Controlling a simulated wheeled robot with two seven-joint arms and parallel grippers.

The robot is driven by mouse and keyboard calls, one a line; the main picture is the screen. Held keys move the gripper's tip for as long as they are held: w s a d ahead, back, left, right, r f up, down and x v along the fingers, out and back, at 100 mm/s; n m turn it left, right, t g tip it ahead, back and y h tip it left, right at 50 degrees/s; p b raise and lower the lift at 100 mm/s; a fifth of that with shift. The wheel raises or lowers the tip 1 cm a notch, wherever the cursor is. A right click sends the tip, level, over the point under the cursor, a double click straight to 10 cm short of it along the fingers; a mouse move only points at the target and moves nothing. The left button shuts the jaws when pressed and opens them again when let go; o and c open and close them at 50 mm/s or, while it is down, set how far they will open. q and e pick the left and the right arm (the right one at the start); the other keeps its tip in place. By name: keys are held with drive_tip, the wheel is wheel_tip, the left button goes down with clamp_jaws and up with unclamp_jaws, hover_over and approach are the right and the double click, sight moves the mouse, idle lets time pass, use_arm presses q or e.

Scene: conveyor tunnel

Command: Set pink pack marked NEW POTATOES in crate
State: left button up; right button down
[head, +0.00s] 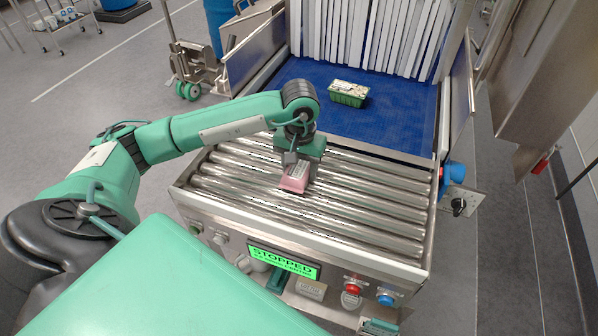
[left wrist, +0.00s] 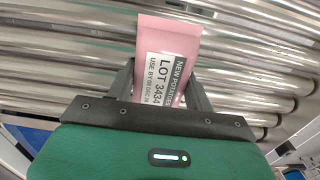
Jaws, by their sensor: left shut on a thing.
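The pink pack (head: 294,182) is at my left gripper (head: 300,168), over the metal rollers. In the left wrist view the pink pack (left wrist: 168,42) shows a white label reading NEW POTATOES and LOT 3434. The fingers of my left gripper (left wrist: 165,85) are on both sides of it, shut on it. I cannot tell whether the pack touches the rollers. No crate shows in either view. My right gripper is not in view.
A green punnet (head: 348,93) with pale contents sits on the blue belt (head: 400,115), before white strip curtains (head: 375,35). The rollers (head: 370,205) are otherwise bare. A control panel reading STOPPED (head: 284,263) is at the front. A steel cabinet (head: 550,80) stands at right.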

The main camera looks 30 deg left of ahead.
use_arm(q)
drive_tip(key=shift+r, duration=0.1)
drive_tip(key=shift+w+r+b, duration=0.1)
drive_tip(key=shift+r+b, duration=0.2)
drive_tip(key=shift+r, duration=0.2)
wheel_tip(320, 180, up, 9)
drive_tip(key=b, duration=0.3)
wheel_tip(320, 180, up, 8)
hover_over(300, 166)
drive_tip(key=shift+r+p, duration=0.3)
drive_tip(key=shift+r, duration=0.6)
